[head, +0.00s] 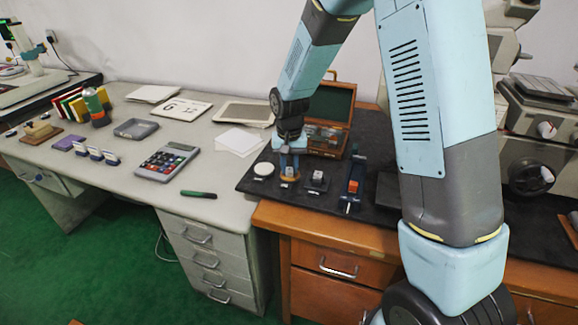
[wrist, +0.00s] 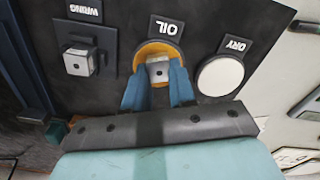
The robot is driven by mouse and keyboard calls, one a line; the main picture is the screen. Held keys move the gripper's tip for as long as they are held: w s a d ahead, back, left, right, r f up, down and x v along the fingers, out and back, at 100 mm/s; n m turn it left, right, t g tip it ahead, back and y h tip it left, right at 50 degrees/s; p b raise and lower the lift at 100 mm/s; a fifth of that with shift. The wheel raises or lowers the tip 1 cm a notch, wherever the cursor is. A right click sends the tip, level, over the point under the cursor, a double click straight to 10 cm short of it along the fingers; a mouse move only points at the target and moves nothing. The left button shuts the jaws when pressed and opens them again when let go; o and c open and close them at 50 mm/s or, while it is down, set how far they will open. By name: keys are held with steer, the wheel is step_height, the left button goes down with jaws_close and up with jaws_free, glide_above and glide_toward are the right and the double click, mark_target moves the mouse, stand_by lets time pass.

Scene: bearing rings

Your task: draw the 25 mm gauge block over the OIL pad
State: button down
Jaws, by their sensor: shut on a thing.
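A small metal gauge block (wrist: 158,71) is between the fingertips of my gripper (wrist: 159,80), over the OIL pad. No size marking is readable on it. The OIL pad (wrist: 146,49) is a round yellow-orange pad in a dark rim, with its label above it in the wrist view. My gripper is shut on the block; whether the block touches the pad is hard to tell. In the head view my gripper (head: 290,162) points down at the orange pad (head: 289,180), with the block partly hidden between the fingers.
The white DRY pad (wrist: 220,76) lies beside the OIL pad. On the other side, another metal block (wrist: 79,62) sits on the dark WRING stand (wrist: 97,37). A blue-and-red holder (head: 353,186) and an open wooden case (head: 330,112) stand nearby on the dark mat.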

steer(key=shift+w, duration=0.15)
steer(key=shift+w+d, duration=0.2)
steer(key=shift+w, duration=0.25)
steer(key=shift+w+d, duration=0.15)
steer(key=shift+w, duration=0.2)
steer(key=shift+s+a, duration=0.2)
steer(key=shift+s, duration=0.35)
steer(key=shift+r, duration=2.5)
